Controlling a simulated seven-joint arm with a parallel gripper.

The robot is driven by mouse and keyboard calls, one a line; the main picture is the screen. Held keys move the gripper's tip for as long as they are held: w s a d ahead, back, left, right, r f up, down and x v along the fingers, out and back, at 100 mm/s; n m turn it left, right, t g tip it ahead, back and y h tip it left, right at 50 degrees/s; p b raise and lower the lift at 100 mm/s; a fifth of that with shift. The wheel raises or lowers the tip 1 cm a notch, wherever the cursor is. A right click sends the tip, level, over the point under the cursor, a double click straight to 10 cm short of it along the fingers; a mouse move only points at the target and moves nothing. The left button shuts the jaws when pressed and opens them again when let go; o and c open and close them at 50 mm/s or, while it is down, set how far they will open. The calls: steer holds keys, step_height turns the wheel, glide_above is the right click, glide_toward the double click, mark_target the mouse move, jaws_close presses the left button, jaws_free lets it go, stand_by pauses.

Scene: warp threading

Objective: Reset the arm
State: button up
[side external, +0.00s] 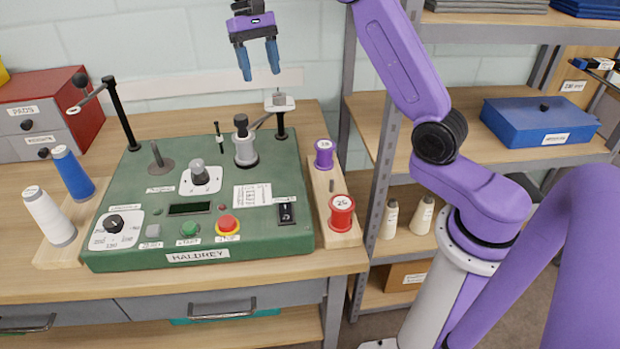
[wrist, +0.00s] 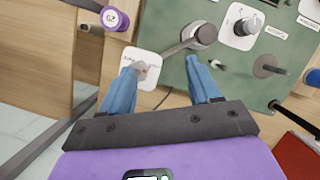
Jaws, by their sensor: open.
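My gripper (side external: 259,72) has blue fingers and a purple body. It is high above the back of the green machine (side external: 110,206), with its fingers pointing down. The fingers are apart with nothing between them. In the wrist view my gripper (wrist: 163,85) shows the two blue fingers spread wide. Between and beyond them lie a white plate (wrist: 146,58) with a small grey part and a lever arm. The same white plate (side external: 285,104) sits on a dark post at the machine's back right in the side view, below and right of the fingers.
A purple spool (side external: 324,154) and a red spool (side external: 342,212) stand on a wooden strip right of the machine. White and blue cones (side external: 73,172) stand at left. A post with a crank (side external: 118,112) rises at back left. A shelf unit with a blue box (side external: 540,120) is at right.

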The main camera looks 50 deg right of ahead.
steer(key=s+a+f+n+t+h, duration=0.1)
steer(key=s+a+n, duration=0.3)
steer(key=s+a, duration=0.3)
steer(key=s+a+n+t+h, duration=0.1)
steer(key=s+a+n, duration=0.3)
steer(key=s, duration=0.6)
steer(key=s+d+f+n+t, duration=0.1)
steer(key=s+d+f+n, duration=0.1)
steer(key=s, duration=0.8)
steer(key=s+d+f+n+y, duration=0.1)
steer(key=s+f+n, duration=0.3)
steer(key=s, duration=0.6)
steer(key=shift+d+f+n+t, duration=0.35)
steer(key=shift+d+n, duration=0.3)
steer(key=shift+n, duration=0.45)
